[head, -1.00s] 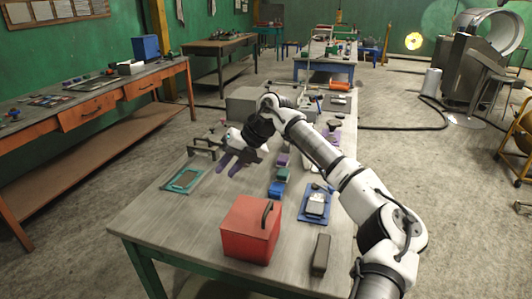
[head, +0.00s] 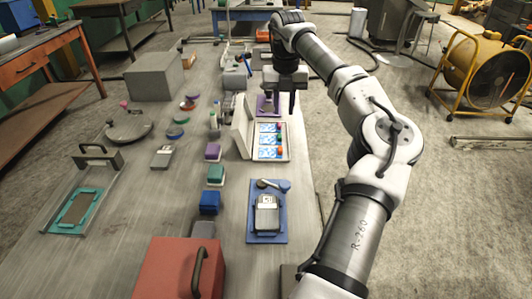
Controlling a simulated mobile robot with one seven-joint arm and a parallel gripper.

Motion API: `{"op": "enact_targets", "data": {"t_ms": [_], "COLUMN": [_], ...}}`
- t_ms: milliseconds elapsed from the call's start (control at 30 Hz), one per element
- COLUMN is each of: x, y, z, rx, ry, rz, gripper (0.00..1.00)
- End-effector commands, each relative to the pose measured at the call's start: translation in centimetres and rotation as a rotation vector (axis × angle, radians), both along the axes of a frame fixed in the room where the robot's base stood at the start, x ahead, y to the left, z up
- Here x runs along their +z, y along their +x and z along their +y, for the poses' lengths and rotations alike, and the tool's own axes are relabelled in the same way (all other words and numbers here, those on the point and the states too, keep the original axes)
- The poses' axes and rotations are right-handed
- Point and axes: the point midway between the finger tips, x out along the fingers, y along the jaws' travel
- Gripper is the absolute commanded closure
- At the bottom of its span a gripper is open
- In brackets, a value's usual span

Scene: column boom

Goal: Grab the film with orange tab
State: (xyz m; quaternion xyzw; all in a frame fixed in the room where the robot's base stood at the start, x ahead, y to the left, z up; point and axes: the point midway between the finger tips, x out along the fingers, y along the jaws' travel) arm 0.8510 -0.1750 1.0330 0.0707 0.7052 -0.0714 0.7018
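An open pale case (head: 286,156) lies right of the table's middle, its lid raised on the left. Several blue-and-white films (head: 270,140) lie in it in a column. Small orange-red tabs (head: 281,150) show at the films' right edge; they are too small to tell apart by shade.
Nearer me are a blue stand (head: 282,222) with a grey device, a red box (head: 165,270) and a row of small purple, green and blue blocks (head: 214,174). A grey box (head: 153,75) stands at the back left.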

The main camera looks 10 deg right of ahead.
Motion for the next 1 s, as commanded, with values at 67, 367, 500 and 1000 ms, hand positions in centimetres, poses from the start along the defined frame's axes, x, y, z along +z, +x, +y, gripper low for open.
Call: {"op": "enact_targets", "data": {"t_ms": [67,367,500,1000], "x": [-0.8,-5.4,-7.8,-13.2], "y": [0.0,0.0,0.0,0.5], "z": [0.0,0.0,0.1,0.3], "rx": [0.0,0.001,0.001,0.001], "ry": [0.0,0.003,0.002,0.002], "rz": [-0.001,0.003,0.002,0.001], "gripper": [0.75,0.75,0.75,0.75]}}
